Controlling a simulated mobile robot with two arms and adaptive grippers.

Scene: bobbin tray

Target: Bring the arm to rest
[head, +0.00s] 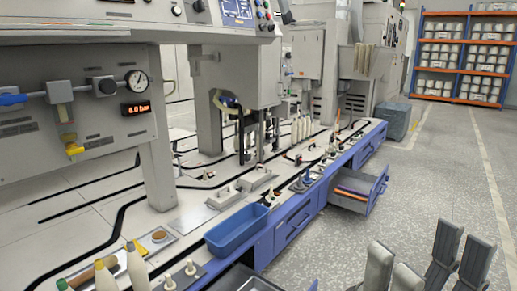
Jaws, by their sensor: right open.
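My right gripper (427,264) is at the lower right edge of the head view. Its grey fingers stand apart with nothing between them, above the speckled floor and clear of the bench. The rest of my right arm is out of the picture. My left gripper is not in view. A blue tray (232,240) stands on the near edge of the machine bench, left of my right gripper and well apart from it. No bobbin shows inside the tray.
The grey machine bench (100,222) has black curved tracks and blue drawers below. One drawer (357,187) is pulled open into the aisle. A grey-green bin (392,121) stands beyond it. An orange-and-blue rack (463,58) is far back. The aisle floor (425,185) is clear.

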